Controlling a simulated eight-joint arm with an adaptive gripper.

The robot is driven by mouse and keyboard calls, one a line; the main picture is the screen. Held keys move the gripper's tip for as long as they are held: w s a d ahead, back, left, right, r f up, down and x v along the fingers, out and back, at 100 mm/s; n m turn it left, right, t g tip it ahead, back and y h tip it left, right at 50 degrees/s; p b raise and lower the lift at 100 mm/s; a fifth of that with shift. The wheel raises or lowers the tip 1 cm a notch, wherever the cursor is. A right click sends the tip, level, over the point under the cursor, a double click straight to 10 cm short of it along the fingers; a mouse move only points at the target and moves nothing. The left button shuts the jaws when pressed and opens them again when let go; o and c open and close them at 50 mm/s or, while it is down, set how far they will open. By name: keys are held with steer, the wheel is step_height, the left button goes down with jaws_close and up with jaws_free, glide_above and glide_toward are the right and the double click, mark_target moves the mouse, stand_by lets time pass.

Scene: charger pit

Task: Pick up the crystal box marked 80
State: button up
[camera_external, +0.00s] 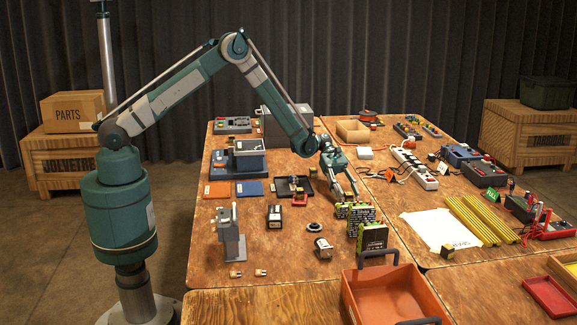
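My gripper (345,193) points down over the middle of the table, with its two fingers apart. It is just above and behind a group of small black boxes with yellow-green edges (362,214). No object shows between the fingers. A larger black and green box (373,238) stands in front of that group. I cannot read an 80 on any box, so I cannot tell which one is the crystal box. A small dark box with a pale face (275,215) stands to the left.
An orange-red bin (385,296) with a dark handle stands at the front. A grey clamp-like device (231,236) is at left. Yellow rods (482,220), a white sheet (438,231) and a white power strip (414,167) lie to the right. Bare wood shows around the front left.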

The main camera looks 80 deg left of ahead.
steer(key=c, duration=0.9)
steer(key=shift+r, duration=0.1)
steer(key=shift+r+p, duration=0.7)
steer(key=shift+r, duration=4.2)
